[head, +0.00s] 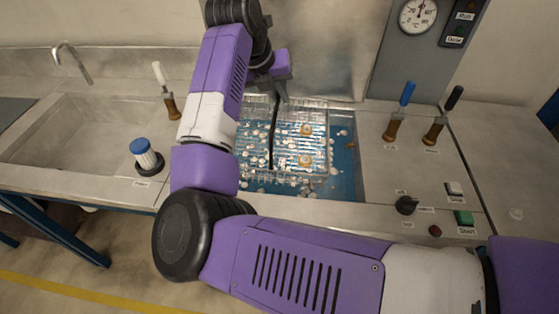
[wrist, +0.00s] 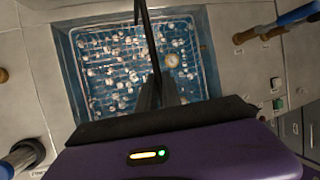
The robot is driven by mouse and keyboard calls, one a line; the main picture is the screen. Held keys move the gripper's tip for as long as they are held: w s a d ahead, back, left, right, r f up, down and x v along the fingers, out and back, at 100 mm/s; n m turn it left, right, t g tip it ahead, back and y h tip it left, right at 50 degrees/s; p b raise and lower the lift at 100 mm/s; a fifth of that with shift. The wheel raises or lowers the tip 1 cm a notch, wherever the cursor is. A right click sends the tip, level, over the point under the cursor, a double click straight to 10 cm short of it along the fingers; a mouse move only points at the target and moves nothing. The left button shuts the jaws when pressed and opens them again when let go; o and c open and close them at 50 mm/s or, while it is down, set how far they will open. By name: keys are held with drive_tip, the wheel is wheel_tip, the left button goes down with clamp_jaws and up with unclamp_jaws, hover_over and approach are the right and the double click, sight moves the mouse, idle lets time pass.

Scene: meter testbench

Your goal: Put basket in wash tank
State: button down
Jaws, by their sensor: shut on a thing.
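The wire basket (head: 312,150) is a silver mesh tray with small pale and brass-coloured parts in it. It is in the opening of the wash tank (head: 347,178), which has blue liquid or a blue interior. A dark bar-like handle rises over the basket's middle, and my gripper (head: 281,97) is shut on it. In the wrist view the basket (wrist: 112,72) lies within the tank's rim (wrist: 205,22), and my gripper (wrist: 158,88) is over its near part. I cannot tell whether the basket rests on the tank bottom. My arm hides the tank's left side.
A sink (head: 75,125) with a tap is at the left. A filter with a blue cap (head: 145,155) stands on the counter. Levers (head: 400,112) rise right of the tank, with a knob (head: 407,205) and a green button (head: 464,217) nearer. A gauge (head: 418,15) is behind.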

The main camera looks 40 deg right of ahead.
wheel_tip(320, 180, down, 23)
drive_tip(key=p, duration=0.2)
drive_tip(key=c, duration=1.6)
unclamp_jaws()
drive_tip(key=shift+o, duration=0.4)
drive_tip(key=b+v, duration=0.1)
drive_tip(key=v, duration=1.1)
